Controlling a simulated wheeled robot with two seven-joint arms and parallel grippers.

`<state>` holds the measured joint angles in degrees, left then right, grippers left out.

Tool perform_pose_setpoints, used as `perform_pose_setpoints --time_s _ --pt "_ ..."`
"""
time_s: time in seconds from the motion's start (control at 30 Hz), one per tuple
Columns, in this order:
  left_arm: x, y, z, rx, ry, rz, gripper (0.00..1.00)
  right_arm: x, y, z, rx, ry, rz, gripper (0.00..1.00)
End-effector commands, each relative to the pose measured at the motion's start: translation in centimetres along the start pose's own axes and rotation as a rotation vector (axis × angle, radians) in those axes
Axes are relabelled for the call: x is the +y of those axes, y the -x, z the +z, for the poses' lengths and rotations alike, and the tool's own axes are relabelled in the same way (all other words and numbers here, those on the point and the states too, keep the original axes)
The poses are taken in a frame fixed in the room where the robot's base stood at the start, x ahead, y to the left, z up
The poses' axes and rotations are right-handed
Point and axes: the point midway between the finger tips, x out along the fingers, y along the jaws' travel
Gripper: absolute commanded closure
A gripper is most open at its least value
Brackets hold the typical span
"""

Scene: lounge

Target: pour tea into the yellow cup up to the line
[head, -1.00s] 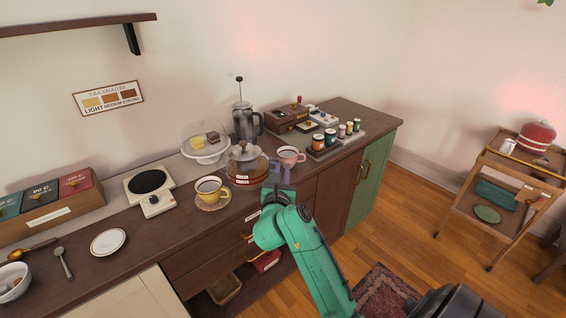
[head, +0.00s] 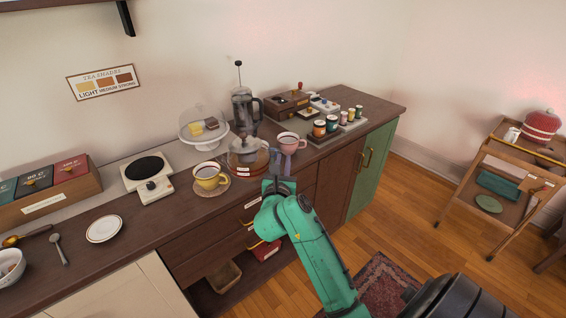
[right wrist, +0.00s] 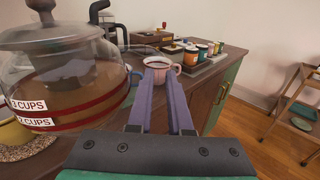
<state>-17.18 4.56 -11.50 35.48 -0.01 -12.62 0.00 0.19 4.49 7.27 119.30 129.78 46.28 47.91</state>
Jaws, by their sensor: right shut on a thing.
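The yellow cup (head: 209,176) stands upright on a woven coaster on the counter; something dark shows inside, and its line cannot be made out. The glass teapot (head: 247,152), with brown tea and red level bands, stands just right of it and looks upright. In the right wrist view the teapot (right wrist: 65,75) is large at left, with its "3 CUPS" and "2 CUPS" labels. My right gripper (head: 283,168) is at the teapot's right side, its purple fingers (right wrist: 161,95) shut on it, apparently at the handle, which is mostly hidden. My left gripper is out of view.
A pink cup (head: 289,142) stands just beyond my right fingertips. A French press (head: 243,107) and a domed cake stand (head: 203,127) are behind the teapot. A hot plate (head: 148,170) and a white saucer (head: 104,229) are left.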

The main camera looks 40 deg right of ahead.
Motion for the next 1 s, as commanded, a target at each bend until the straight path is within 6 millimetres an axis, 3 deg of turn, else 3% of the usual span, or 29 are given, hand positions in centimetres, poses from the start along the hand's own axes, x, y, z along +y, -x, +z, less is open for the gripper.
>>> perform_pose_setpoints --time_s 0.5,1.0 --pt "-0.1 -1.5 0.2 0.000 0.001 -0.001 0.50 -0.1 0.0 -1.3 -0.004 0.011 0.001 1.00" --pt "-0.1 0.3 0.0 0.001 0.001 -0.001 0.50 -0.2 0.0 0.4 -0.003 0.072 0.001 1.00"
